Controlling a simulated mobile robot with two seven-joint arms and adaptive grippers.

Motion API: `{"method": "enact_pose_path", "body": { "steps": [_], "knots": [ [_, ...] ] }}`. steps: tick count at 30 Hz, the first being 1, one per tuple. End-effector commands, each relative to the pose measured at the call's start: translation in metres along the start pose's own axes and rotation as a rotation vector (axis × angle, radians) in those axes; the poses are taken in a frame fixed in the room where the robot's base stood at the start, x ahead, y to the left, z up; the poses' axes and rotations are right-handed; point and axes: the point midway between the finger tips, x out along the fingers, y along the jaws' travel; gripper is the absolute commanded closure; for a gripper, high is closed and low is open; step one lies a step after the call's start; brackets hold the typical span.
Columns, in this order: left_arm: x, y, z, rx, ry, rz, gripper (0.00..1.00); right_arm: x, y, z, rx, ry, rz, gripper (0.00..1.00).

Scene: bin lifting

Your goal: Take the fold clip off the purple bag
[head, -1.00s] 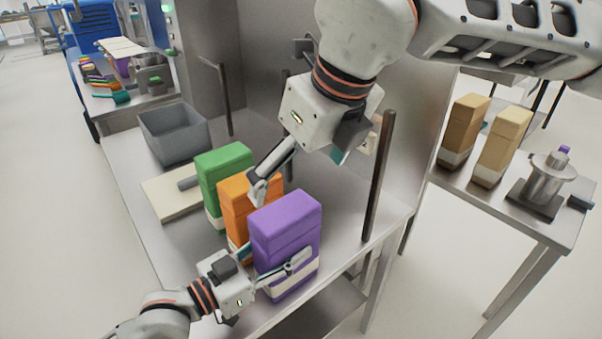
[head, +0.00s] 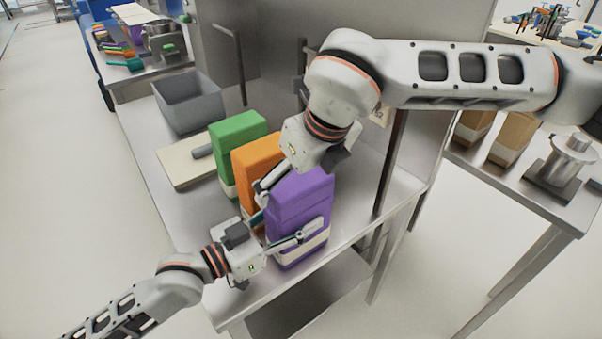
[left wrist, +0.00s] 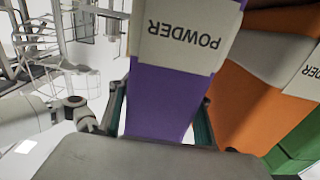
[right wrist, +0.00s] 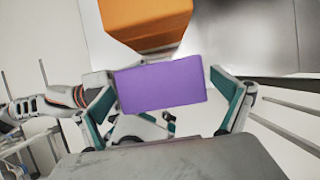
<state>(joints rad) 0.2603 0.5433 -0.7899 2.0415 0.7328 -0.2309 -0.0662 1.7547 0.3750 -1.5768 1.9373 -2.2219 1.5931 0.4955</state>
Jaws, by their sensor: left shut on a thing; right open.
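The purple bag (head: 300,203) stands upright at the front of the steel table, with a white label band low on it. My left gripper (head: 284,236) is shut on its lower part, one finger across the front. In the left wrist view the bag (left wrist: 165,95) is between the fingers, its POWDER label upside down. My right gripper (right wrist: 165,100) is open just above the bag; the purple top (right wrist: 160,87) shows between its spread fingers. In the head view my right wrist partly covers the bag's upper left. I cannot make out the fold clip in any view.
An orange bag (head: 250,172) and a green bag (head: 235,140) stand close behind the purple one. A cream board (head: 180,170) with a small grey object (head: 203,151) and a grey bin (head: 188,103) lie farther back. A dark post (head: 391,165) stands at right.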

Motion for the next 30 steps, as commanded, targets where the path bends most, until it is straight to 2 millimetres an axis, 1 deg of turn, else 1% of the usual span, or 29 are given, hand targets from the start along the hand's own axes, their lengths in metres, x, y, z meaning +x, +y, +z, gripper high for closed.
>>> {"method": "enact_pose_path", "body": {
  "steps": [6,7,8,9,11,12,30],
  "knots": [
    [-0.0001,-0.0001,0.0008,0.0,-0.002,0.0,0.9,0.0005,0.0,0.0,0.0,0.0,0.0,0.0],
    [-0.0001,-0.0001,0.0008,0.0,-0.002,0.0,0.9,0.0005,0.0,0.0,0.0,0.0,0.0,0.03],
    [-0.0001,-0.0001,0.0008,0.0,-0.002,0.0,0.9,0.0005,0.0,0.0,0.0,0.0,0.0,0.1],
    [-0.0001,-0.0001,0.0008,0.0,-0.002,0.0,0.9,0.0005,0.0,0.0,0.0,0.0,0.0,0.21],
    [-0.0001,0.0,0.0008,0.0,-0.002,0.0,0.9,0.0004,0.0,0.0,0.0,0.0,0.0,0.36],
    [-0.0001,0.0,0.0008,0.0,-0.002,0.0,0.9,0.0004,0.0,0.0,0.0,0.0,0.0,0.4],
    [-0.0002,-0.0001,0.0009,0.0,-0.002,0.0,0.9,-0.0016,0.0,0.001,0.0,0.0,0.0,0.4]
  ]
}}
